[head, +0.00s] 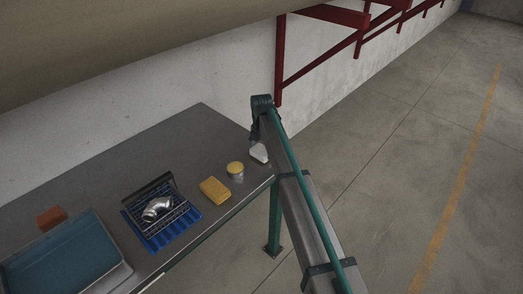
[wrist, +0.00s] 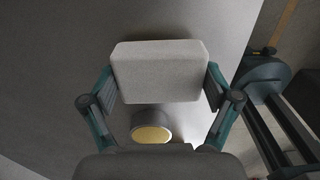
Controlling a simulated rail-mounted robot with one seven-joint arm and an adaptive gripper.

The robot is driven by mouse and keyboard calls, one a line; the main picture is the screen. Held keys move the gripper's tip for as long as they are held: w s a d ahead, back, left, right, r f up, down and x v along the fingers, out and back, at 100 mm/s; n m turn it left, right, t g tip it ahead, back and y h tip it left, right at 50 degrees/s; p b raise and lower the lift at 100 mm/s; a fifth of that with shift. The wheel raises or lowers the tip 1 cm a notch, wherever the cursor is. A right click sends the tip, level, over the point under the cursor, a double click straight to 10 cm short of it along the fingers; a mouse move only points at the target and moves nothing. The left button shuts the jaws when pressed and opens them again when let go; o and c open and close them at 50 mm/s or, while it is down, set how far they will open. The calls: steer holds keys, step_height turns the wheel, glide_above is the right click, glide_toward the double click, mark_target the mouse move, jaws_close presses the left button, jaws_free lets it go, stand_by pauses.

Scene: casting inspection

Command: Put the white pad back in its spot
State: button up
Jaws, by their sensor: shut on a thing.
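The white pad (wrist: 160,70) is a pale block with rounded edges. My gripper (wrist: 160,86) is shut on it, with one finger against each short side in the wrist view. In the head view the pad (head: 259,154) hangs below my gripper (head: 256,138) at the right end of the grey table. I cannot tell whether it touches the tabletop. The pad's spot is not marked in any way I can make out.
A yellow-topped round tin (head: 235,169) stands close to the pad; it also shows in the wrist view (wrist: 151,134). A yellow sponge (head: 215,190), a blue rack (head: 181,222) holding a metal elbow, an orange block (head: 51,217) and a blue tray (head: 65,262) lie further left. The table's back is clear.

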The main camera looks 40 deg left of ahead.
steer(key=shift+f, duration=0.45)
steer(key=shift+f, duration=0.2)
steer(key=o, duration=0.9)
steer(key=shift+c, duration=0.2)
